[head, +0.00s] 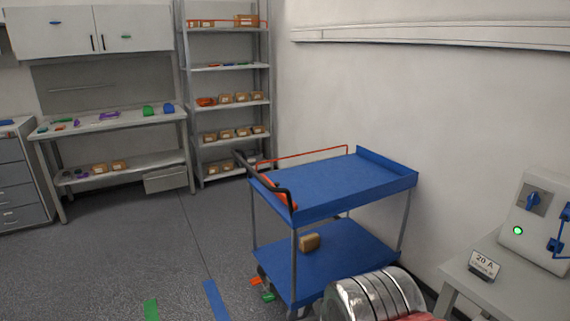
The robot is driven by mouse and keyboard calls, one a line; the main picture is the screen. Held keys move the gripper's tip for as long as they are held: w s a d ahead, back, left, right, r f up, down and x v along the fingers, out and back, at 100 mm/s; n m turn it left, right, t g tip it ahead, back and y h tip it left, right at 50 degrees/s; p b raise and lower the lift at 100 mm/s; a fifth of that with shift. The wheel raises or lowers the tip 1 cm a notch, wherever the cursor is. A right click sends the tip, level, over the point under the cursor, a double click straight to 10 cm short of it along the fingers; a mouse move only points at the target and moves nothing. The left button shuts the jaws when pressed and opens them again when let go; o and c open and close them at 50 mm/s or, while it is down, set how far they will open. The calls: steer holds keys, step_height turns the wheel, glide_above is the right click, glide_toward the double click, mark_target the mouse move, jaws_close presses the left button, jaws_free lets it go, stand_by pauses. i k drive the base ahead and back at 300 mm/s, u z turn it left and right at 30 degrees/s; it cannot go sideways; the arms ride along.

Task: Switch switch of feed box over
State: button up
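The feed box (517,245) appears to be the off-white box on a grey bench at the right edge; the picture cuts off its right side. A blue rotary switch (534,199) sits on a grey plate on its upper front. A green lamp (518,230) glows below the switch. Blue fittings (555,244) stick out at the picture's right edge. A small sign (485,264) reading "20 A" stands in front of the box, its lower line unclear. My gripper is not in view.
A shelf rack (228,103), a workbench (110,122) and drawers (20,182) line the back. Grey floor (130,245) is open at the left.

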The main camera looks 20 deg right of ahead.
mark_target(533, 198)
steer(key=z, duration=0.4)
steer(key=i, duration=0.5)
steer(key=z, duration=0.7)
steer(key=i, duration=0.55)
steer(key=z, duration=0.3)
